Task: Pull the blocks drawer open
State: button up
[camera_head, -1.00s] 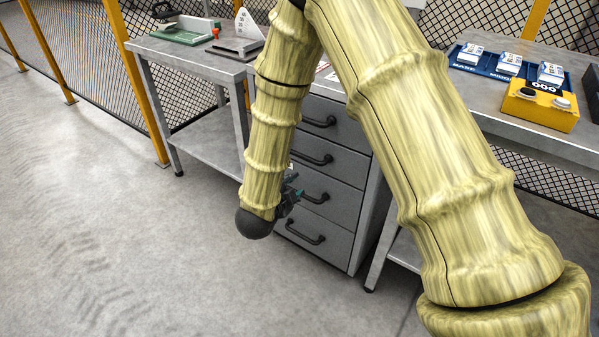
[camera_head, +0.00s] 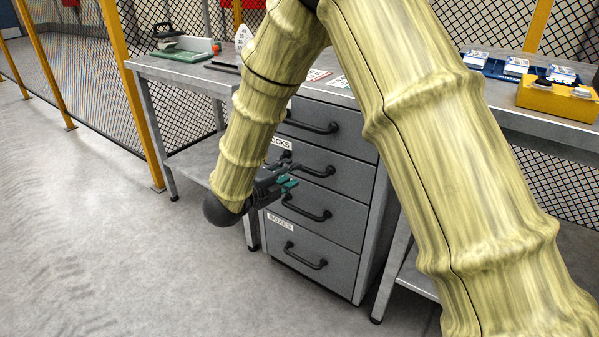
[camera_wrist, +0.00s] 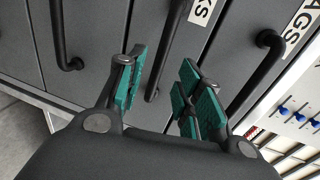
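The blocks drawer (camera_head: 345,172) is the second from the top in the grey cabinet and looks closed. Its label, partly hidden by my arm in the head view, reads "OCKS" (camera_head: 280,143). Its black bar handle (camera_head: 318,172) shows just beyond my fingers. My gripper (camera_head: 293,172) is in front of the cabinet, its fingers pointing at that handle. In the wrist view, my gripper (camera_wrist: 163,66) is open, with teal pads apart. The blocks handle (camera_wrist: 168,50) appears between the fingers there; I cannot tell whether either finger touches it.
Other drawers with similar handles lie above and below, including the "BOXES" drawer (camera_head: 340,268) at the bottom. A handle (camera_wrist: 265,70) beside an "AGS" label shows at right in the wrist view. A workbench (camera_head: 190,72) stands left of the cabinet. The floor (camera_head: 110,250) is clear.

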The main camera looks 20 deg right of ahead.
jog(key=shift+b+x, duration=0.75)
jog(key=shift+x, duration=2.3)
grip_shut()
